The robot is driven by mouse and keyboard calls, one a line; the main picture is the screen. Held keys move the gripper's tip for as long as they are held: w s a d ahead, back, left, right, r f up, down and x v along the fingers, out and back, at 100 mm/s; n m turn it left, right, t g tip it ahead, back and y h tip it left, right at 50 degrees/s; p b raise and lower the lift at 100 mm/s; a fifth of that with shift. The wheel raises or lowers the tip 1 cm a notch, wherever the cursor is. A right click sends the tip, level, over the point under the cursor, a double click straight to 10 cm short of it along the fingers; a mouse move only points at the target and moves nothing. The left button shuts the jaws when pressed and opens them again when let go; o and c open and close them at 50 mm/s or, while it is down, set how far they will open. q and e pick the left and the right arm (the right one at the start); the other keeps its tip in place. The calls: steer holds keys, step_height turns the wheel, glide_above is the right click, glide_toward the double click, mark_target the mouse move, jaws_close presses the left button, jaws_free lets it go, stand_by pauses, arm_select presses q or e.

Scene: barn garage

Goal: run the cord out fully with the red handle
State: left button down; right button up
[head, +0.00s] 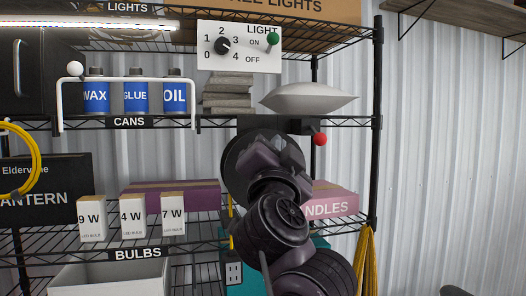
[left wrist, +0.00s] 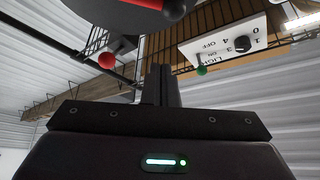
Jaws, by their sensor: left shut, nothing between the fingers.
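A dark round disc (head: 232,165), which looks like the reel, hangs under the middle shelf behind my left arm. I cannot tell which ball is the cord's handle. My left gripper (left wrist: 160,72) is shut and empty, apart from both balls. My arm hides much of the disc. My right gripper is out of view.
A light panel (head: 239,46) with a green-tipped switch is above. A white cushion-like bag (head: 309,97) and cans (head: 136,96) stand on the shelf. Bulb boxes (head: 132,216) and a pink box (head: 335,198) are lower.

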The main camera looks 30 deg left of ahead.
arm_select(q)
steer(key=a+p, duration=0.1)
steer(key=w+a+f+p, duration=0.1)
steer(key=a, duration=0.1)
steer(key=a+p, duration=0.1)
steer(key=shift+w+a+f, duration=0.15)
steer(key=shift+w+f, duration=0.2)
steer(key=shift+w, duration=0.1)
stand_by(0.3)
